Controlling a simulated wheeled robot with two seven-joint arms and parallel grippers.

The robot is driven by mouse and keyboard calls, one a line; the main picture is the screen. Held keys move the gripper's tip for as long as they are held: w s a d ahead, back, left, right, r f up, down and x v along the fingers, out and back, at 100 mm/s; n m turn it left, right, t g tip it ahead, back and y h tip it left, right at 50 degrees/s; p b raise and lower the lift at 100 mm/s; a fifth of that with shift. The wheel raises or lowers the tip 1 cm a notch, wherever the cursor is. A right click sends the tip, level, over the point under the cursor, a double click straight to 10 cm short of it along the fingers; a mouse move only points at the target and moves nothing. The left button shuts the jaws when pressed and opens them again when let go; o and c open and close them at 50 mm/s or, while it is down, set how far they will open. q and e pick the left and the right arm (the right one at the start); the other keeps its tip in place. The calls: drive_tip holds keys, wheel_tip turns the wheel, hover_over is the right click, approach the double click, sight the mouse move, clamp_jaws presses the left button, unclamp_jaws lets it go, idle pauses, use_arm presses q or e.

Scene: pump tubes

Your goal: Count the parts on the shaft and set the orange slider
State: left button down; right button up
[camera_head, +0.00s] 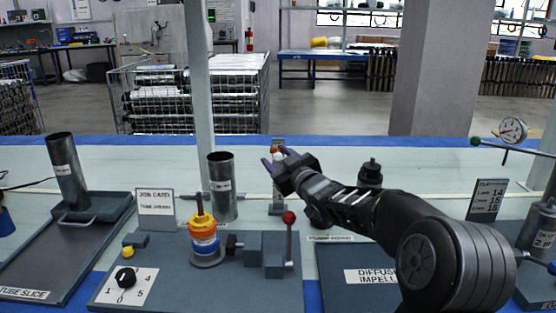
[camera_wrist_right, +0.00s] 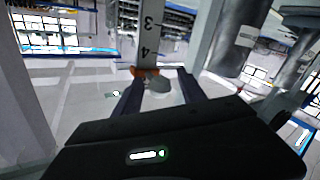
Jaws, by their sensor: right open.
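The shaft (camera_head: 200,203) stands upright on a grey board with a stack of coloured parts (camera_head: 203,240) around it. Orange, blue and white bands show, but the separate parts are hard to tell apart. The orange slider (camera_wrist_right: 146,72) sits on this scale. My right gripper (camera_head: 273,160) is open at the scale, its fingers (camera_wrist_right: 160,87) on either side of the slider, with gaps showing. My left gripper is out of view.
A job card (camera_head: 155,202) and a grey metal tube (camera_head: 222,185) stand behind the shaft. A black dial (camera_head: 125,278) sits at the board's front left. A red-knobbed lever (camera_head: 289,218) stands right of the shaft. A grey post (camera_head: 200,80) rises behind the tube.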

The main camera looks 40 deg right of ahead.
drive_tip(key=c, duration=1)
drive_tip(key=shift+a, duration=0.1)
clamp_jaws()
drive_tip(key=shift+w+a, duration=0.1)
